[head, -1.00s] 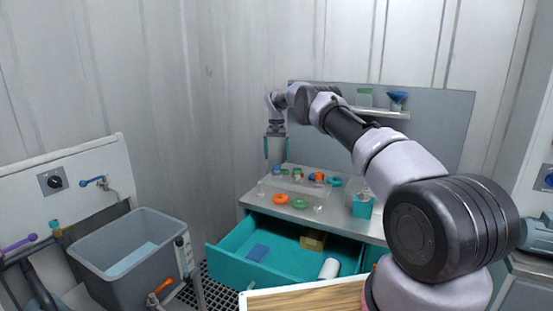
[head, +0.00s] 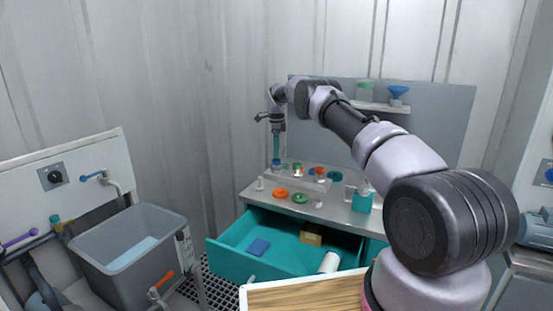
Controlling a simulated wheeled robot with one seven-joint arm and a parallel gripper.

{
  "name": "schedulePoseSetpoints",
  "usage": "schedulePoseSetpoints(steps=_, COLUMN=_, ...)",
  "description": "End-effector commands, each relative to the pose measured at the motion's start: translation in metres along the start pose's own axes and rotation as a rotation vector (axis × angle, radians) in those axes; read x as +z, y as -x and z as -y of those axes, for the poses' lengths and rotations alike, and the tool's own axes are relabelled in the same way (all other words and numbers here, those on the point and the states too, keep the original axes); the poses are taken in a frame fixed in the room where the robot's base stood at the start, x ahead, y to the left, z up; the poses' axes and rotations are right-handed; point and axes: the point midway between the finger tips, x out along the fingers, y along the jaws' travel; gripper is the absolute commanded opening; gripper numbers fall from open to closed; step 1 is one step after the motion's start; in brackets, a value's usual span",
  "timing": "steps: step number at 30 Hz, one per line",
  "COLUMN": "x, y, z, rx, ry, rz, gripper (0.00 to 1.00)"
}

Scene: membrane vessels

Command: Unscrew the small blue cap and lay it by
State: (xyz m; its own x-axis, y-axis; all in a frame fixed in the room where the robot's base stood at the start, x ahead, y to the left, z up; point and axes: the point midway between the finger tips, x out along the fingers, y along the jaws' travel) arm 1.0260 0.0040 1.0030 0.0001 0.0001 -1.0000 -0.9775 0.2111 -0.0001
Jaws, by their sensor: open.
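A small blue cap (head: 276,162) shows at the left back of the grey worktop, at the lower end of my gripper's fingers. My gripper (head: 276,157) points straight down over it and is open. The teal fingers are seen edge-on, one behind the other, so I cannot tell whether they touch the cap. What stands under the cap is small and partly hidden.
A teal container (head: 362,202) stands at right. The teal drawer (head: 232,257) below is open, with several things inside. A grey basin (head: 150,222) is at left.

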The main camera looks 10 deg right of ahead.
Motion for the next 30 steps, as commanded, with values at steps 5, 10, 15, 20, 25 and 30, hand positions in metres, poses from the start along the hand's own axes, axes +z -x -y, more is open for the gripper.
schedulePoseSetpoints(steps=5, x=0.0, y=-0.003, z=0.0, rx=0.002, ry=-0.248, rz=-0.001, gripper=1.0)
schedulePoseSetpoints(steps=10, x=0.0, y=-0.025, z=0.0, rx=0.001, ry=-0.237, rz=-0.001, gripper=1.0)
schedulePoseSetpoints(steps=15, x=0.0, y=-0.038, z=0.0, rx=0.001, ry=-0.236, rz=-0.001, gripper=1.0)
schedulePoseSetpoints(steps=20, x=0.0, y=-0.042, z=0.0, rx=0.0, ry=-0.236, rz=0.0, gripper=1.0)
schedulePoseSetpoints(steps=25, x=0.0, y=-0.042, z=0.0, rx=0.0, ry=-0.235, rz=0.0, gripper=1.0)
schedulePoseSetpoints(steps=30, x=0.0, y=-0.042, z=0.0, rx=0.0, ry=-0.235, rz=0.0, gripper=0.62)
